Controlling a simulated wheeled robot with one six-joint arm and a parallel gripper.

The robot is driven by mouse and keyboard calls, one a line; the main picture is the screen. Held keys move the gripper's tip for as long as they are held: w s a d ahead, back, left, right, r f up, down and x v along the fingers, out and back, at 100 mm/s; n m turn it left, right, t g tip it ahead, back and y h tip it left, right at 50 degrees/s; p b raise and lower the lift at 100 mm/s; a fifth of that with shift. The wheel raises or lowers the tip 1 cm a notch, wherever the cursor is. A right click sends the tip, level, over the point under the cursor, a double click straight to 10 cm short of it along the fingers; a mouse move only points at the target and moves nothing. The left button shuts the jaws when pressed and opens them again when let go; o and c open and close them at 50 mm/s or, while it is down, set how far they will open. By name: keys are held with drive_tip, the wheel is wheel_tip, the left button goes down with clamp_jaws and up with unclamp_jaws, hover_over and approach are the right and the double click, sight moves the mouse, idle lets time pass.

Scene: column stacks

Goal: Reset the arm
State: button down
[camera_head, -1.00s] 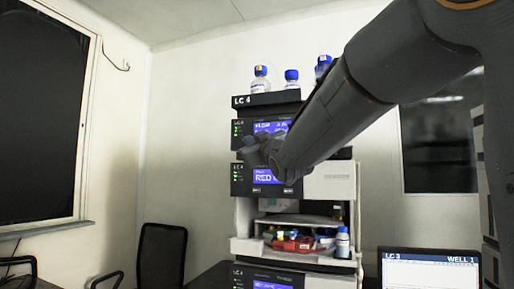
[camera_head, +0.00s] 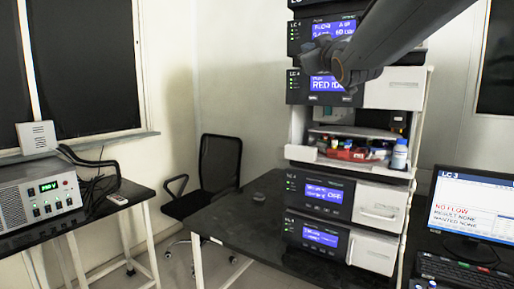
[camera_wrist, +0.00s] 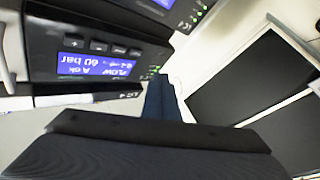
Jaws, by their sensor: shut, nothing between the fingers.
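My arm reaches in from the upper right of the head view. My gripper (camera_head: 322,54) is at its end, in front of the LC 4 stack, overlapping the area between its upper two screens. In the wrist view my shut, empty gripper (camera_wrist: 160,92) shows as dark parts at the lower middle. The upper LC 4 module (camera_head: 308,35) has a blue screen. The module below it (camera_head: 300,88) shows "RED" text, partly covered by my arm. The wrist view shows a module face (camera_wrist: 50,45) close by on the left, upside down.
An open shelf holds a red tray (camera_head: 352,154) and a blue-capped bottle (camera_head: 399,156). More modules (camera_head: 319,196) stand below, on a black table (camera_head: 245,215). A monitor (camera_head: 478,208) is at right. A chair (camera_head: 218,165) and a power unit (camera_head: 40,195) are at left.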

drive_tip(key=s+d+f+m+g+h, duration=0.1)
drive_tip(key=s+f+g, duration=0.2)
drive_tip(key=f, duration=0.9)
drive_tip(key=s+f+m+g+h, duration=0.15)
drive_tip(key=f+g, duration=0.25)
drive_tip(key=f, duration=0.9)
drive_tip(key=s+d+f+m+g, duration=0.1)
drive_tip(key=s+f+m+g, duration=0.2)
drive_tip(key=f, duration=0.9)
drive_tip(key=s+a+f+g, duration=0.1)
drive_tip(key=s+f+g, duration=0.4)
drive_tip(key=s+f, duration=0.5)
drive_tip(key=s+a+f+m+g, duration=0.1)
drive_tip(key=s+f+g, duration=0.4)
drive_tip(key=s+f, duration=0.5)
drive_tip(key=s, duration=0.6)
